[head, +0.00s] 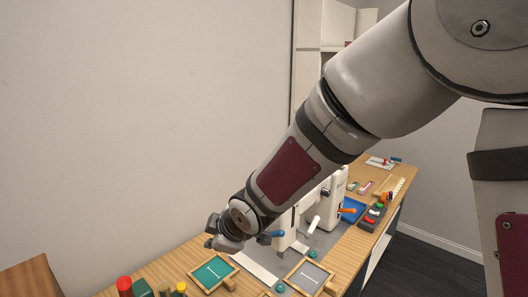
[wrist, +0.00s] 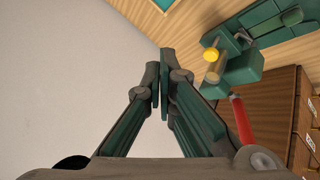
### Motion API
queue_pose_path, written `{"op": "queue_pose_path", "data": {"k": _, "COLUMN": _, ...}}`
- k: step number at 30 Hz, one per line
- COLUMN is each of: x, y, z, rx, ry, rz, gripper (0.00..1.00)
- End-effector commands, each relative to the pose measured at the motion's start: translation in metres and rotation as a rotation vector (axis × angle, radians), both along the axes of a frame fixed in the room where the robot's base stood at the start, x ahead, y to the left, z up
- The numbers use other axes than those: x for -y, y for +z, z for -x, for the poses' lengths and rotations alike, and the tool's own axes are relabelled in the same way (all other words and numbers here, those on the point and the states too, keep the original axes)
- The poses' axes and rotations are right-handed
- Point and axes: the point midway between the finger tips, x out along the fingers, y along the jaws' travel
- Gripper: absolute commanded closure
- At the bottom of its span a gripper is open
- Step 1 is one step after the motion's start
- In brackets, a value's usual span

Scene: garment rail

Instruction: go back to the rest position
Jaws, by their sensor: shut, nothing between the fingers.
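My gripper (wrist: 162,85) shows in the wrist view with its two fingers closed together and nothing between them. In the head view my arm reaches down from the upper right, and its end is above the back left part of the wooden workbench (head: 180,265). The fingers are hard to make out there. In the wrist view a green block-like item with a yellow-topped peg (wrist: 211,54) lies to the right of the fingertips, apart from them. No garment or rail shows in either view.
Framed trays, one green (head: 213,272) and one grey (head: 309,277), lie on the bench. White machines (head: 335,190) stand behind my forearm. A blue tray (head: 352,209) is farther right. The wall is close behind.

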Motion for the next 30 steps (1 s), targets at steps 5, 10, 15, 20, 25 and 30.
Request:
{"op": "queue_pose_path", "data": {"k": 5, "x": 0.091, "y": 0.054, "z": 0.006, "rx": -0.037, "ry": -0.288, "rz": 0.028, "gripper": 1.0}}
{"op": "queue_pose_path", "data": {"k": 10, "x": 0.169, "y": 0.095, "z": 0.035, "rx": -0.089, "ry": -0.568, "rz": 0.007, "gripper": 1.0}}
{"op": "queue_pose_path", "data": {"k": 15, "x": 0.234, "y": 0.125, "z": 0.083, "rx": -0.154, "ry": -0.844, "rz": -0.056, "gripper": 1.0}}
{"op": "queue_pose_path", "data": {"k": 20, "x": 0.279, "y": 0.142, "z": 0.14, "rx": -0.229, "ry": -1.085, "rz": -0.152, "gripper": 1.0}}
{"op": "queue_pose_path", "data": {"k": 25, "x": 0.305, "y": 0.148, "z": 0.197, "rx": -0.315, "ry": -1.286, "rz": -0.265, "gripper": 1.0}}
{"op": "queue_pose_path", "data": {"k": 30, "x": 0.313, "y": 0.147, "z": 0.23, "rx": -0.375, "ry": -1.39, "rz": -0.337, "gripper": 1.0}}
